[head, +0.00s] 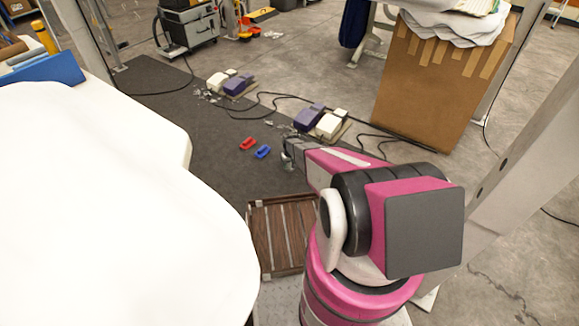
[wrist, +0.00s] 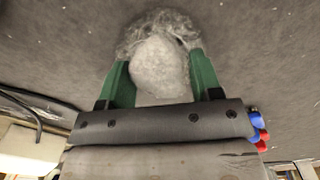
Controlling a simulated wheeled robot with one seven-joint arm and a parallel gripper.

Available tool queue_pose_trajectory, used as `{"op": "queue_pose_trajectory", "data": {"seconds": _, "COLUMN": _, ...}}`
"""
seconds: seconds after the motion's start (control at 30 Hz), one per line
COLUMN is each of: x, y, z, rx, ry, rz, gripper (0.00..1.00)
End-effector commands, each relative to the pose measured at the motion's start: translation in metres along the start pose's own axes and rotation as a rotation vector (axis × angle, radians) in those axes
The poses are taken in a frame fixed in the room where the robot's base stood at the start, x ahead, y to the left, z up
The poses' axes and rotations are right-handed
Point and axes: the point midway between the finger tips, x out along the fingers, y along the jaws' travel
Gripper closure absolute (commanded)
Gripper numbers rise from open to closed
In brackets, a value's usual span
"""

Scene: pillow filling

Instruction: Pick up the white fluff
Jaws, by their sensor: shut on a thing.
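My gripper (wrist: 160,62) has two green fingers, shut on a pale, wispy clump of white fluff (wrist: 158,78) between them in the wrist view. Loose strands of the fluff stick out past the fingertips. In the head view my arm reaches away over the dark mat, and my gripper is small and mostly hidden by the arm. I cannot tell from these views whether the fluff touches the mat. Other small pale scraps (head: 208,95) lie on the mat near the farther pedal.
A red item (head: 248,143) and a blue item (head: 263,152) lie on the dark mat (head: 165,100) left of my arm. Purple-and-white pedals (head: 310,116) with cables stand beyond. A large white surface (head: 90,200) fills the left. A cardboard box (head: 425,90) stands at the right.

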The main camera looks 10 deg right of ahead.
Motion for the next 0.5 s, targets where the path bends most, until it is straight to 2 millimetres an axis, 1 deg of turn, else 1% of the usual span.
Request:
{"op": "queue_pose_trajectory", "data": {"seconds": 0.27, "x": -0.002, "y": 0.0, "z": 0.0, "rx": 0.0, "ry": 0.0, "rz": 0.0, "gripper": 0.51}}
{"op": "queue_pose_trajectory", "data": {"seconds": 0.5, "x": -0.015, "y": 0.0, "z": 0.001, "rx": 0.0, "ry": 0.0, "rz": 0.0, "gripper": 0.51}}
